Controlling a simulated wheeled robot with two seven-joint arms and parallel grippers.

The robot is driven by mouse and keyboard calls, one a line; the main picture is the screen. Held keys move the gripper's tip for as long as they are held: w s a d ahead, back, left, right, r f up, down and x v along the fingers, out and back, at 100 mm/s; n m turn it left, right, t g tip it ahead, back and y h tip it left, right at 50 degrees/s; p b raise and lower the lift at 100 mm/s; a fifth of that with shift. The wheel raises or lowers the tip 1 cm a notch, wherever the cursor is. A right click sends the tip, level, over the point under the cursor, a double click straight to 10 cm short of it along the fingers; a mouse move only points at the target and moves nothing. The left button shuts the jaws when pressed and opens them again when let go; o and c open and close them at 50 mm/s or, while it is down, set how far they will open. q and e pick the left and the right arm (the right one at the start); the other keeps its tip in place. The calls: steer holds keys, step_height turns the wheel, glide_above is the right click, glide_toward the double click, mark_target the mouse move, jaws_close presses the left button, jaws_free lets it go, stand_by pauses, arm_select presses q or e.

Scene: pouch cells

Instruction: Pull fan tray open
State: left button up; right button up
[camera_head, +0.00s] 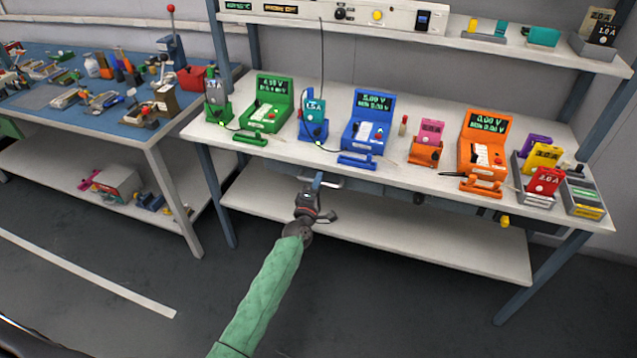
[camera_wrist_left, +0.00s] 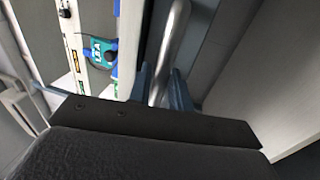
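A pale bar handle (camera_head: 328,183) sits at the front of a shallow grey tray (camera_head: 365,188) under the long bench top. The tray front looks close to the bench's front edge. My left gripper (camera_head: 317,183) reaches up to the handle's left part. In the left wrist view the handle (camera_wrist_left: 172,45) runs as a silver bar between my two blue fingers (camera_wrist_left: 161,90). The bar fills the gap between them, so they look closed around it. The tray's inside is hidden. My right gripper is not in view.
Above the handle, the bench top (camera_head: 290,150) carries green, blue and orange testers with small holders. A lower shelf (camera_head: 400,235) lies below and behind my left gripper. A blue-topped table (camera_head: 130,120) stands at left. The floor in front is clear.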

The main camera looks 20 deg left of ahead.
arm_select(q)
jaws_close()
steer(key=shift+s, duration=0.15)
